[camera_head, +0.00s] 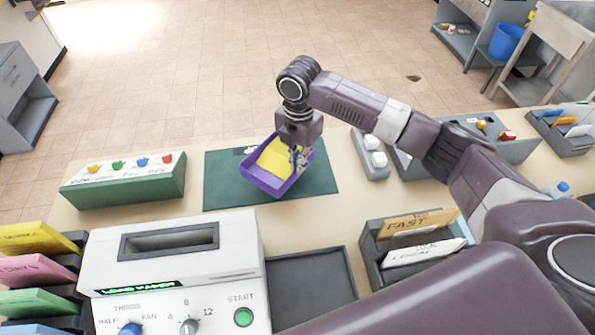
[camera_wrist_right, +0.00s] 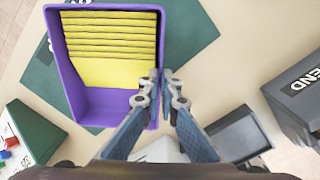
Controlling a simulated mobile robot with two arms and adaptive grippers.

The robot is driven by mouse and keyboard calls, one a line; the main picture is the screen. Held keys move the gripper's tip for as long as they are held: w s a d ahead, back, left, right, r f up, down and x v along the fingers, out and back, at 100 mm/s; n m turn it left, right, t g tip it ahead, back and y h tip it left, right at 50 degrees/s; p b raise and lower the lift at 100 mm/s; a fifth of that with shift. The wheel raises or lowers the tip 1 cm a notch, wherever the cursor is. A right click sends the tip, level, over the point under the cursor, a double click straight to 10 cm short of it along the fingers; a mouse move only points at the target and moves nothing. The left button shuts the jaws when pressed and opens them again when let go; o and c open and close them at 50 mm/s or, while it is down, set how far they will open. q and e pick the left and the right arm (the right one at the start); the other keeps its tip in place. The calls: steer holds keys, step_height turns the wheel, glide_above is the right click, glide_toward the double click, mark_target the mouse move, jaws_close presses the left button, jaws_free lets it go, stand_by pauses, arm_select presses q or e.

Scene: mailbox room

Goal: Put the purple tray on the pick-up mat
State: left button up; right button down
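The purple tray (camera_head: 262,184) holds a stack of yellow sheets or envelopes (camera_head: 274,157). It is over the dark green mat (camera_head: 222,187) in the middle of the counter, turned at an angle to it. I cannot tell whether its base touches the mat. My right gripper (camera_head: 298,158) is at the tray's right side. In the right wrist view its fingers (camera_wrist_right: 160,76) are close together on the right wall of the tray (camera_wrist_right: 97,108), and the mat (camera_wrist_right: 192,35) shows beyond. Lettering on the mat is mostly covered. My left gripper is out of view.
A green-sided box with coloured knobs (camera_head: 125,185) stands left of the mat. A white machine (camera_head: 170,260) and an empty dark tray (camera_head: 310,285) are in front. A grey block with white buttons (camera_head: 371,160) is close right; a letter holder (camera_head: 415,240) is front right.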

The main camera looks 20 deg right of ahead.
mark_target(298, 177)
steer(key=shift+f, duration=0.3)
step_height(298, 177, down, 3)
steer(key=shift+s+a+f+p, duration=0.1)
steer(key=shift+f+p, duration=0.05)
steer(key=shift+p, duration=0.25)
steer(key=shift+f, duration=0.25)
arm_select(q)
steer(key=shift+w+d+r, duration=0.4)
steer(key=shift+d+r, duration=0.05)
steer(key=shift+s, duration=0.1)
arm_select(e)
steer(key=shift+f, duration=0.1)
steer(key=c, duration=2.2)
jaws_free()
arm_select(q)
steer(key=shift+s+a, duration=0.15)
arm_select(e)
steer(key=shift+o, duration=0.2)
